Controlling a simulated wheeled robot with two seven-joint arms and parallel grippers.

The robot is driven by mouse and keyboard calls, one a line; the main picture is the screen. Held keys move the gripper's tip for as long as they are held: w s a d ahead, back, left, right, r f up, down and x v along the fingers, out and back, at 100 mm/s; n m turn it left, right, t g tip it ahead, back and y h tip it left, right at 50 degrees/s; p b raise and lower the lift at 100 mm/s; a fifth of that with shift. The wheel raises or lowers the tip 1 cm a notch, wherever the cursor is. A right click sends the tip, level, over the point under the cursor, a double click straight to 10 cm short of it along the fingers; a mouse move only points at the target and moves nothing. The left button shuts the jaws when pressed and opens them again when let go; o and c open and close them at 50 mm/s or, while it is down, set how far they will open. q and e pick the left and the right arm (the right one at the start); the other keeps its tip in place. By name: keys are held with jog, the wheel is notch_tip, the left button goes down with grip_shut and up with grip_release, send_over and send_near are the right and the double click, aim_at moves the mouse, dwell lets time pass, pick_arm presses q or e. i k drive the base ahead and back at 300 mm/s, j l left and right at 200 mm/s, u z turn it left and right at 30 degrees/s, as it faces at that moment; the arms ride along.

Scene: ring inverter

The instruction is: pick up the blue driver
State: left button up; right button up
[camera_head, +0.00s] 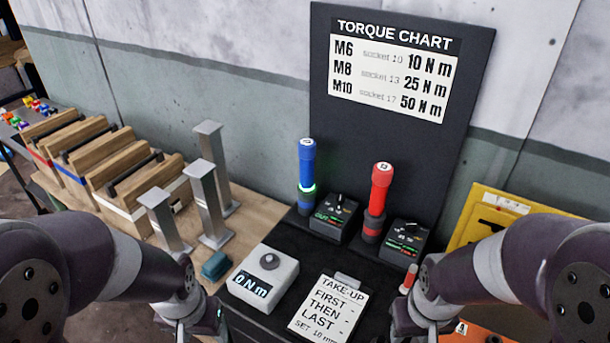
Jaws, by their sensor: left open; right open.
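The blue driver (307,165) stands upright at the back of the black bench top, left of the red driver (381,188). It has a blue grip, a white cap and a glowing green ring low on its body. Its lower end is partly hidden by the small dark control box (335,217) beside it. My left arm comes in from the left and my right arm from the right. Both wrists are at the bottom of the picture, well in front of the blue driver and apart from it. The fingers of both grippers are out of sight.
A second control box (403,242) sits by the red driver. In front are a white torque tester (263,277) reading 0 N m and a take-up card (327,308). Metal posts (208,205) and wooden bins (130,180) stand left. The torque chart board (398,90) rises behind.

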aim_at(306, 147)
jog(key=z, duration=1.3)
jog(key=u, duration=1.3)
jog(key=j+z, duration=0.15)
jog(key=z, duration=1.2)
jog(key=j, duration=1.95)
